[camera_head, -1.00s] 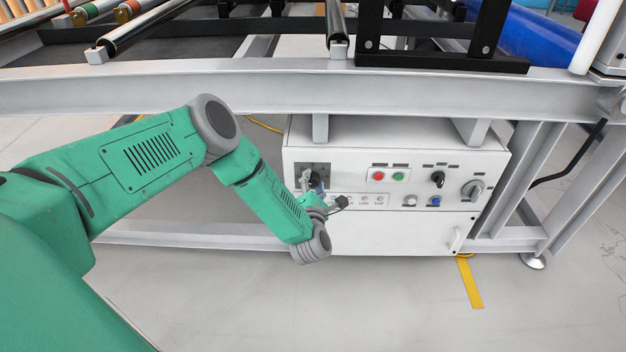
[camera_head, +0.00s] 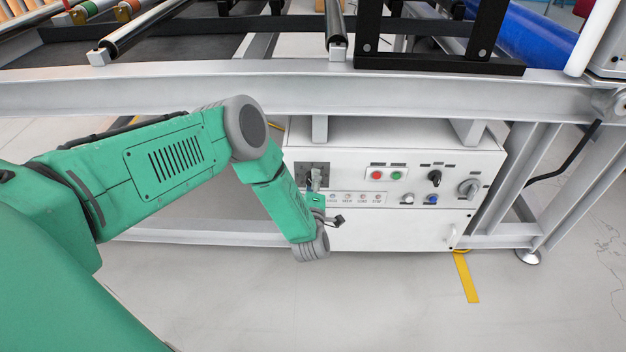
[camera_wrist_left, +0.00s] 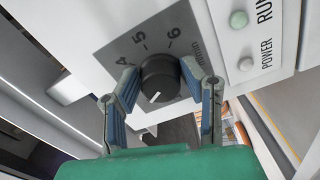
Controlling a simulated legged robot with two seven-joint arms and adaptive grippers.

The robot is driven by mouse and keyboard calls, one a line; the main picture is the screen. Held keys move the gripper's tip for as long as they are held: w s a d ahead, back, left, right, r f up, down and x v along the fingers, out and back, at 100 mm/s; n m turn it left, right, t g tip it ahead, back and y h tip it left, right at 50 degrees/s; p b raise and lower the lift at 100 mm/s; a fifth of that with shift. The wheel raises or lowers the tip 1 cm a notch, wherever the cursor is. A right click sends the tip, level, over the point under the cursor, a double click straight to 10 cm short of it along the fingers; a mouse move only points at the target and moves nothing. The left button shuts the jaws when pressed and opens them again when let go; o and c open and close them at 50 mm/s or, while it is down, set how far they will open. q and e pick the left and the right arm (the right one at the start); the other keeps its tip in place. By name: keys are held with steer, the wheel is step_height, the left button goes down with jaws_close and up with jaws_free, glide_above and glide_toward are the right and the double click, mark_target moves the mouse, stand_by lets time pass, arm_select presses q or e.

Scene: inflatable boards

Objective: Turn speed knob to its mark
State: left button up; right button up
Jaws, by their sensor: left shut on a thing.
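The speed knob (camera_wrist_left: 159,72) is a round black knob with a white pointer line, on a grey dial plate (camera_wrist_left: 124,50) numbered 4, 5 and 6 where I can read it. In the left wrist view the pointer line points down and slightly left, away from those numbers. My left gripper (camera_wrist_left: 160,80) has one blue-grey finger on each side of the knob and is shut on it. In the head view my left gripper (camera_head: 315,180) is at the dial plate (camera_head: 310,170) and hides the knob. I cannot make out the mark. My right gripper is out of view.
The white control box (camera_head: 400,230) also carries red (camera_head: 376,175) and green (camera_head: 396,175) buttons, a black selector (camera_head: 434,178) and a grey rotary switch (camera_head: 468,188) to the right. A grey frame beam (camera_head: 300,92) runs above the box.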

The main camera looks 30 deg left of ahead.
arm_select(q)
steer(key=m, duration=0.5)
steer(key=shift+d+f+m+p, duration=0.2)
steer(key=shift+m+p, duration=0.1)
steer(key=shift+p, duration=0.1)
stand_by(0.4)
steer(key=o, duration=1.1)
steer(key=shift+w+a+f, duration=0.1)
steer(key=shift+f, duration=0.05)
steer(key=shift+s, duration=0.2)
steer(key=v, duration=1.1)
steer(key=shift+s, duration=0.3)
